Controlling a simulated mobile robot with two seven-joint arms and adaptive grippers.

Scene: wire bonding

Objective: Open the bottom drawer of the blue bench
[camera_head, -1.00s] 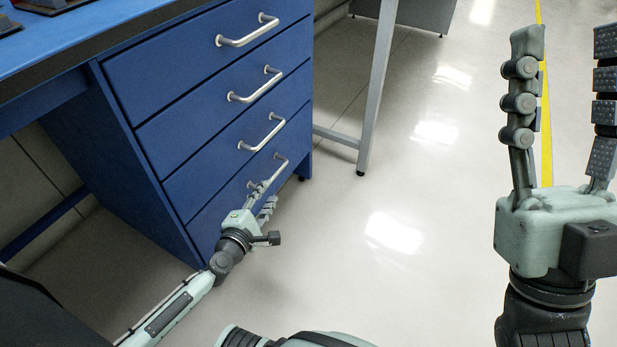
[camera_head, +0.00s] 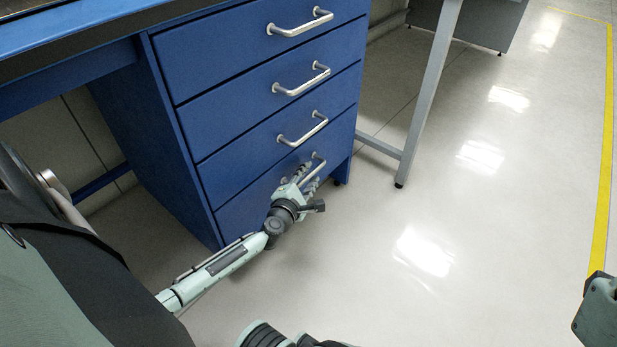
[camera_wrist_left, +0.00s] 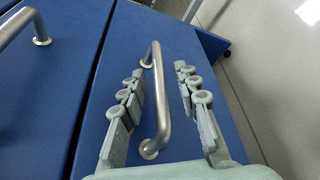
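The blue bench (camera_head: 175,140) has a stack of drawers with silver bar handles. The bottom drawer (camera_head: 245,215) looks flush with the drawers above, so it appears shut. My left gripper (camera_head: 308,175) is at the bottom drawer's handle (camera_head: 319,160) and partly covers it. In the left wrist view, the fingers of the left gripper (camera_wrist_left: 159,82) are apart, one on each side of the handle (camera_wrist_left: 160,110), with gaps visible. Only a piece of my right gripper (camera_head: 598,312) shows at the right edge; its fingers are out of view.
A grey table leg with a crossbar (camera_head: 422,110) stands just right of the drawers. A grey cabinet (camera_head: 470,20) is farther back. The glossy floor (camera_head: 480,240) in front and to the right is clear, with a yellow line (camera_head: 604,170) along it.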

